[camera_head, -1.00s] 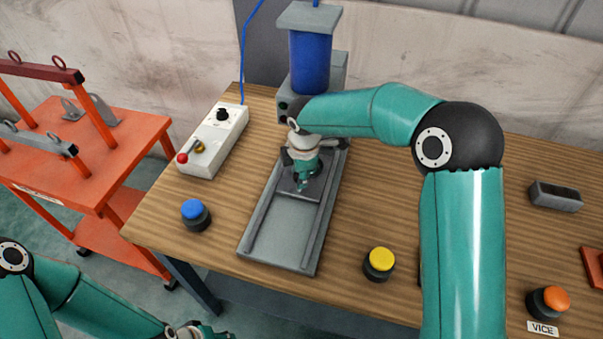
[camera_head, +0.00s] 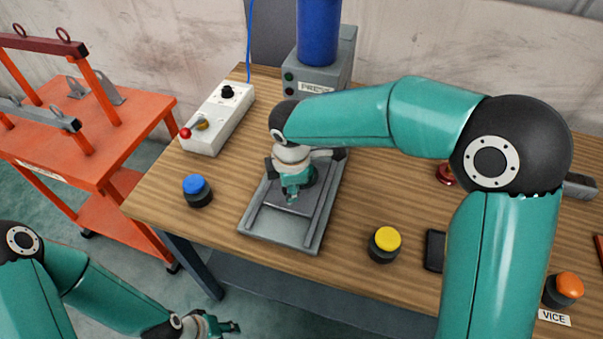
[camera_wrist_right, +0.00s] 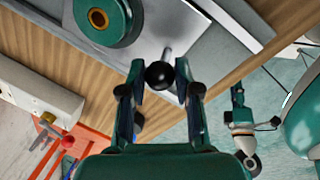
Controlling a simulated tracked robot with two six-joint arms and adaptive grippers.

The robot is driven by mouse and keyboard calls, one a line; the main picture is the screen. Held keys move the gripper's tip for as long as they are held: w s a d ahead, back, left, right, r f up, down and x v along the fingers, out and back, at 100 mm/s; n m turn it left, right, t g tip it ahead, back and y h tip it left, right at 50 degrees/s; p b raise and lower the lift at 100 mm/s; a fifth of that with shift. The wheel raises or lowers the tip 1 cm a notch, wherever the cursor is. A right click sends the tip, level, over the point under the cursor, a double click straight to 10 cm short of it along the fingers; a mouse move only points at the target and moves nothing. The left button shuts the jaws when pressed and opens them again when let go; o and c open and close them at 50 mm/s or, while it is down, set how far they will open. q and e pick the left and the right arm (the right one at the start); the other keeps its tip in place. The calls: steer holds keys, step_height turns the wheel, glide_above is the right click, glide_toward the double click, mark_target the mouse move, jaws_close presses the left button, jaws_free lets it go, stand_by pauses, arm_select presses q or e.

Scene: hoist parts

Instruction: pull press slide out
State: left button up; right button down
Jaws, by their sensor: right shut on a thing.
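The press (camera_head: 318,75) stands at the back of the bench, with a blue cylinder on top. Its grey slide plate (camera_head: 313,203) lies between two rails on a flat bed (camera_head: 275,238) in front of the press. My right gripper (camera_head: 293,193) is over the slide. In the right wrist view its fingers are around a black ball knob (camera_wrist_right: 160,75) on a thin rod from the plate (camera_wrist_right: 185,45). A green ring-shaped part (camera_wrist_right: 108,20) with an orange centre sits on the plate. My left gripper (camera_head: 232,327) hangs low in front of the bench, its fingers too small to judge.
A white control box (camera_head: 218,118) and a blue button (camera_head: 197,190) are left of the bed. A yellow button (camera_head: 385,244) is to the right; an orange one (camera_head: 564,289) is farther right. An orange cart (camera_head: 110,130) stands left of the bench.

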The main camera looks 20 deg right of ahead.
steer(key=s+a, duration=0.1)
steer(key=s+a+b, duration=0.1)
steer(key=s, duration=0.1)
steer(key=s+a, duration=0.1)
steer(key=s, duration=0.1)
steer(key=shift+a+f, duration=0.1)
steer(key=c, duration=0.8)
jaws_free()
steer(key=shift+w, duration=0.1)
steer(key=shift+r, duration=0.5)
steer(key=r, duration=0.3)
steer(key=s+r, duration=0.1)
steer(key=r, duration=0.3)
steer(key=s+r, duration=0.1)
steer(key=r, duration=0.2)
steer(key=shift+s+r, duration=0.15)
steer(key=shift+r, duration=0.25)
